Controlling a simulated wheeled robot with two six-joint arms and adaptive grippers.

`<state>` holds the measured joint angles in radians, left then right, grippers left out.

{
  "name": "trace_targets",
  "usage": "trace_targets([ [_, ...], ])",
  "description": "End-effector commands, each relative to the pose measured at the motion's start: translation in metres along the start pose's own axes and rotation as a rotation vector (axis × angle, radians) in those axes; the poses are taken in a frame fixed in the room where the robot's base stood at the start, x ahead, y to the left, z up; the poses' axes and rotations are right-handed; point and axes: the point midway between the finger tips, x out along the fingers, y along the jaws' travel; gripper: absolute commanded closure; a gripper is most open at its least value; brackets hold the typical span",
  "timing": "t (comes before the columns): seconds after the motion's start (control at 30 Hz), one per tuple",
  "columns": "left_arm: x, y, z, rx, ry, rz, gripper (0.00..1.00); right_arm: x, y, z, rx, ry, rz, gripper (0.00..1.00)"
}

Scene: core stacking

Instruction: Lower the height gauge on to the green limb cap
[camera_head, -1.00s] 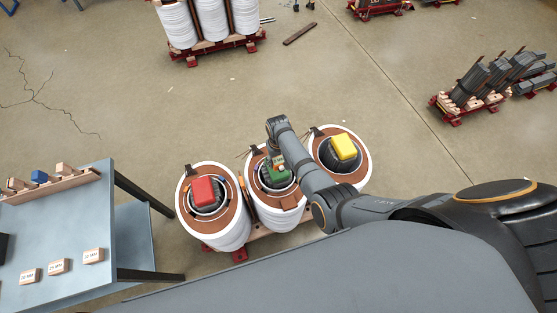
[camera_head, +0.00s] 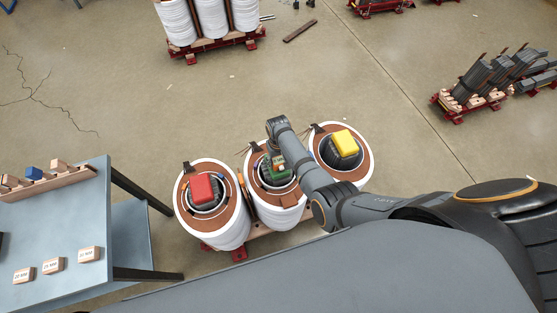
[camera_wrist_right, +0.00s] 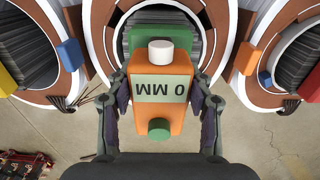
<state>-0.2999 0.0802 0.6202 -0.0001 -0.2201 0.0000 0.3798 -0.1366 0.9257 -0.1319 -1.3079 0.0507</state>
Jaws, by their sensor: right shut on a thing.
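In the head view the green cap (camera_head: 272,172) sits on the middle coil, partly covered by my right wrist. Whether the gauge touches the cap cannot be told. My left gripper is not in view.
The left coil has a red cap (camera_head: 202,188) and the right coil a yellow cap (camera_head: 344,143), close on both sides. A grey table (camera_head: 70,215) with labelled blocks (camera_head: 53,264) stands at the left. The floor beyond the coils is mostly clear.

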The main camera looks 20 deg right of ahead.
Motion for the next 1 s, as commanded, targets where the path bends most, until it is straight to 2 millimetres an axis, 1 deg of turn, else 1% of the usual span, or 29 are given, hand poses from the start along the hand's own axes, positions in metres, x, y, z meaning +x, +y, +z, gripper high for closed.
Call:
trace_targets([
  [0.6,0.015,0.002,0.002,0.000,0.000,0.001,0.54,0.018,0.000,-0.001,0.000,0.002,0.000,1.00],
  [0.63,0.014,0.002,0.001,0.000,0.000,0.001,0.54,0.016,0.000,-0.001,0.000,0.002,0.000,0.44],
  [0.8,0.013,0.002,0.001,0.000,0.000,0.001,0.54,0.017,0.000,-0.001,0.000,0.001,0.000,0.21],
  [1.0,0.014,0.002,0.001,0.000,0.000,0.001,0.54,0.017,0.000,0.000,0.000,0.000,0.000,0.21],
])
